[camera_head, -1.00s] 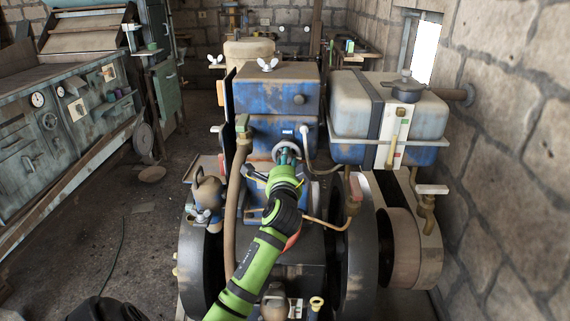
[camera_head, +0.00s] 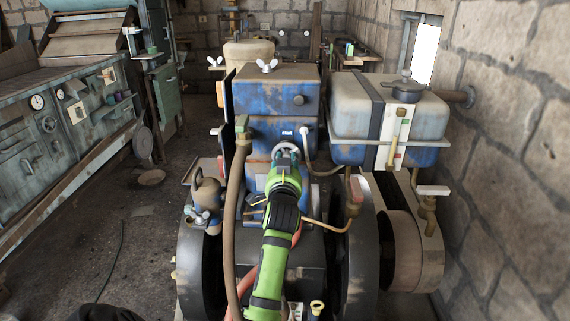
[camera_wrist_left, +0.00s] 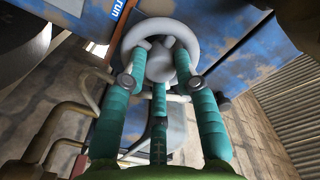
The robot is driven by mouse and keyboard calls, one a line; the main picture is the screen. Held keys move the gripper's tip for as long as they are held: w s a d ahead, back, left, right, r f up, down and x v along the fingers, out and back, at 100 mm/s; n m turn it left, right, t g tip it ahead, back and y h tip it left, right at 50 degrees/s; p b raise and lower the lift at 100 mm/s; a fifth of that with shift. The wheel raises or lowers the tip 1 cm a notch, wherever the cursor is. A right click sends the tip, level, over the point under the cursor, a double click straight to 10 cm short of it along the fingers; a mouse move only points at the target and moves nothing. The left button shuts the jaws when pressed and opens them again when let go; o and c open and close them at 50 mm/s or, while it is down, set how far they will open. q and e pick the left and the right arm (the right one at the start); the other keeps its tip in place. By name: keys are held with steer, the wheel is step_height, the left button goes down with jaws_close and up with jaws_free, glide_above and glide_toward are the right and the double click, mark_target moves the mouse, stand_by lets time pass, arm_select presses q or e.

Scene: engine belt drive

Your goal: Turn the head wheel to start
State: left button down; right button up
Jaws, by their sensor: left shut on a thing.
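The head wheel (camera_head: 286,145) is a small pale grey ring on the front of the blue engine (camera_head: 276,92). In the left wrist view the wheel (camera_wrist_left: 137,34) shows its rim and a rounded hub in its middle. My left gripper (camera_head: 286,156) reaches it from the front, with its green arm below. In the left wrist view its teal fingers (camera_wrist_left: 160,68) close around the hub, inside or against the rim. The gripper hides the wheel's lower part in the head view. My right gripper is out of view.
A hose (camera_head: 236,190) runs upright just left of my arm. A pale tank (camera_head: 360,108) sits at upper right, and a dark flywheel (camera_head: 357,255) stands at lower right. A control bench (camera_head: 60,125) is at left, with bare floor between.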

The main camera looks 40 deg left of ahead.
arm_select(q)
steer(key=n, duration=0.4)
steer(key=r+n, duration=0.1)
steer(key=n, duration=0.3)
steer(key=shift+r+n+p, duration=0.1)
steer(key=shift+n+p, duration=0.25)
steer(key=shift+n, duration=0.05)
stand_by(0.4)
steer(key=c, duration=1.1)
jaws_free()
steer(key=shift+a, duration=0.1)
steer(key=shift+o, duration=0.8)
step_height(320, 180, up, 10)
steer(key=shift+f, duration=0.2)
